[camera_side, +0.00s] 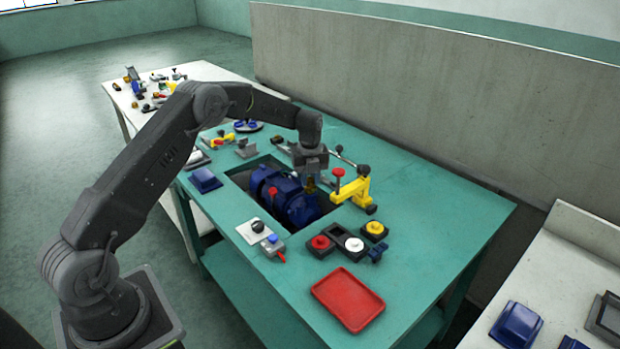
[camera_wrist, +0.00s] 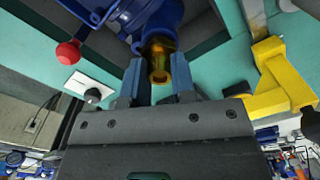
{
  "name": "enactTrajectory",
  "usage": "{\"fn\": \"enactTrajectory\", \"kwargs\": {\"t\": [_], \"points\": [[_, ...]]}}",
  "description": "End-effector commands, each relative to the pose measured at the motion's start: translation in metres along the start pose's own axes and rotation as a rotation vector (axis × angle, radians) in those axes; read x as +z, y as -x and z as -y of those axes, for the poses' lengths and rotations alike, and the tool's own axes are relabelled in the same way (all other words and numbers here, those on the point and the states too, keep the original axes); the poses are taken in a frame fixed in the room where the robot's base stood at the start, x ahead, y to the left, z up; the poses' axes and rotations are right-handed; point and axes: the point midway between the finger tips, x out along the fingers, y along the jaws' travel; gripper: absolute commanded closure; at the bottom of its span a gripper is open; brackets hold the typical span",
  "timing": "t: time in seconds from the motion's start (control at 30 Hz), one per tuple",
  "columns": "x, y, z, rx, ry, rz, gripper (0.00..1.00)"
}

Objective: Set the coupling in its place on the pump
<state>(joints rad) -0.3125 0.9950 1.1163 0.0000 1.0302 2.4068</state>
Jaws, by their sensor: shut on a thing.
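The coupling is a brass-coloured, hollow cylinder (camera_wrist: 158,62) between the two fingers of my gripper (camera_wrist: 157,84) in the wrist view. My gripper is shut on it. The blue pump (camera_side: 290,200) sits in a dark rectangular opening in the green table in the side view. It also shows at the top of the wrist view (camera_wrist: 150,14), with the coupling's far end close against its round blue end. I cannot tell whether they touch. In the side view my gripper (camera_side: 311,182) points down at the pump's right end, and the coupling is mostly hidden.
A yellow clamp (camera_side: 353,188) stands close right of my gripper; it also shows in the wrist view (camera_wrist: 278,80). Red, white and yellow buttons (camera_side: 353,244) and a red tray (camera_side: 348,299) lie in front. A grey wall (camera_side: 430,80) stands behind. The table's right part is clear.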

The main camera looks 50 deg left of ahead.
Motion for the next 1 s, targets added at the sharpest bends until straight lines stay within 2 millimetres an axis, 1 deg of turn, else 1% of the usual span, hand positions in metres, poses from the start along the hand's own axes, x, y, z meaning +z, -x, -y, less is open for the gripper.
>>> {"fn": "enactTrajectory", "kwargs": {"t": [0.4, 0.43, 0.73, 1.0], "points": [[0.0001, -0.0005, 0.0001, 0.0, 0.0, 0.0, 0.93], [0.0001, -0.0003, 0.0001, 0.0, 0.0, 0.0, 0.75], [0.0001, -0.0008, 0.0, 0.0, 0.0, 0.0, 0.46], [0.0, 0.0, 0.0, 0.0, 0.0, 0.0, 0.46]]}}
